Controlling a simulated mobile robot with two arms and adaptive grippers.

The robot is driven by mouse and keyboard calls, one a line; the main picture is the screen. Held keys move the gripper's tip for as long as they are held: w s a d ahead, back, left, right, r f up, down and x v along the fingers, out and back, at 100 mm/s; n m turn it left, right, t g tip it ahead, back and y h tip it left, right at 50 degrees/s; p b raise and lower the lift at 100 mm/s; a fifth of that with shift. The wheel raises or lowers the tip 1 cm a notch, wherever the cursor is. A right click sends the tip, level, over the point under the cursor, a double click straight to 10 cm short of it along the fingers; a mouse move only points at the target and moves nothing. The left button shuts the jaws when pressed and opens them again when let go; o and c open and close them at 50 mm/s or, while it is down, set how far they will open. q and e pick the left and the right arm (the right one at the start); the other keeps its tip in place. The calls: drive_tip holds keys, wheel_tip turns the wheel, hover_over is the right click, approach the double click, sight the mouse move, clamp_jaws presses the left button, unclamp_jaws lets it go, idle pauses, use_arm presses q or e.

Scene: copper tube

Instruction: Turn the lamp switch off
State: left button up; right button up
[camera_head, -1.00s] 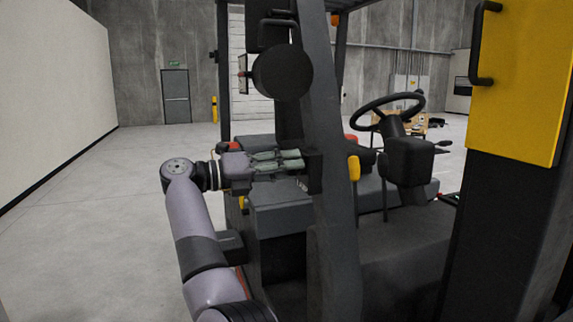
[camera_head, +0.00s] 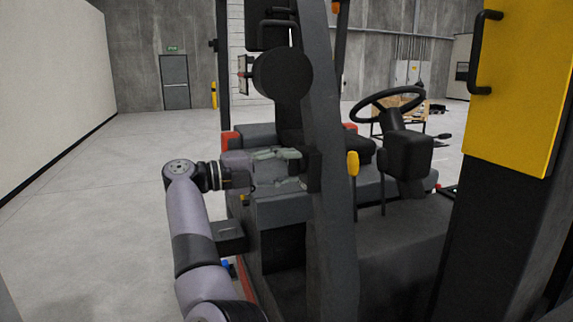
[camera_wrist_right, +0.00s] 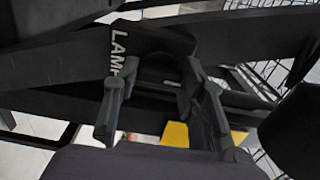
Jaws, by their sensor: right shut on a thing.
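The lamp switch housing (camera_head: 313,169) is a small dark box on the side of the forklift's front post. In the right wrist view, a dark panel with white lettering that starts "LAM" (camera_wrist_right: 120,45) lies ahead of the fingers. My right gripper (camera_head: 299,168) reaches in from the left, its fingertips at the housing. In the wrist view the right gripper (camera_wrist_right: 157,75) has its fingers either side of a dark part below the panel, shut on it with a gap between them. The switch itself is dark on dark, so its position cannot be read. My left gripper is not in view.
The forklift post (camera_head: 337,200) stands right beside the gripper. A round black part (camera_head: 282,74) hangs above it, and a dark seat-like block (camera_head: 290,207) lies below. The steering wheel (camera_head: 390,104) and yellow panel (camera_head: 512,90) are to the right. Open floor (camera_head: 85,230) lies left.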

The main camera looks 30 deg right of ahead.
idle(0.5)
drive_tip(key=o, duration=1.2)
drive_tip(key=shift+w+a, duration=0.1)
drive_tip(key=shift+c, duration=0.2)
drive_tip(key=v, duration=0.7)
drive_tip(key=shift+a, duration=0.2)
